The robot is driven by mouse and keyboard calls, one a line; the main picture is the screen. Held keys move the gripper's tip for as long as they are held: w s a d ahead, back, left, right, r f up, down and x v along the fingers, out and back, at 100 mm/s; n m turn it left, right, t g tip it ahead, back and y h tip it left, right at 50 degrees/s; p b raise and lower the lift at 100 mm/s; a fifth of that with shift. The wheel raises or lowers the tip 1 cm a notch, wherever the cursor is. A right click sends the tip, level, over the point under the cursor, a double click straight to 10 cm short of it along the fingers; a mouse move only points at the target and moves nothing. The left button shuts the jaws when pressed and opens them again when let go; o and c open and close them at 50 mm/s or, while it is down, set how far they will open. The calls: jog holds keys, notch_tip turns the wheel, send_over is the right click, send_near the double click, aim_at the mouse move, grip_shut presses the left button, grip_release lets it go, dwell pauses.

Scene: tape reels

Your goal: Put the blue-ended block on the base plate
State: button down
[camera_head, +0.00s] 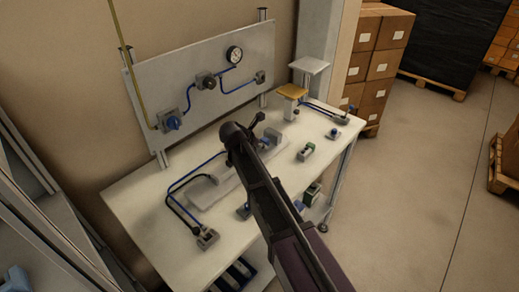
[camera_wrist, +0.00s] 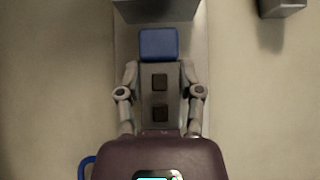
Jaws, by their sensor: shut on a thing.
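In the wrist view my gripper (camera_wrist: 160,72) is shut on the blue-ended block, with one finger along each long side. The blue-ended block (camera_wrist: 171,95) is grey with two dark square recesses, and its blue end (camera_wrist: 158,44) points up the picture. It lies over the pale base plate (camera_wrist: 202,50), lined up along it. I cannot tell whether it touches the plate. In the head view the base plate (camera_head: 207,194) lies on the bench, partly hidden by my arm. Only a blue bit of the block (camera_head: 264,145) shows beside the arm.
A grey upright block (camera_head: 275,146) stands at the plate's far end, just beyond the blue end. A gauge panel (camera_head: 205,85) stands behind.

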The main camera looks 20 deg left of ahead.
jog(key=shift+f, duration=0.1)
dwell(0.3)
jog(key=shift+f, duration=0.15)
jog(key=shift+c, duration=1.3)
grip_release()
jog(key=shift+r, duration=0.2)
jog(key=shift+s+r+p, duration=0.3)
jog(key=shift+r+p, duration=0.1)
jog(key=shift+p, duration=0.05)
jog(key=p+v, duration=0.7)
jog(key=v, duration=0.4)
jog(key=shift+a+p, duration=0.1)
jog(key=shift+p, duration=0.2)
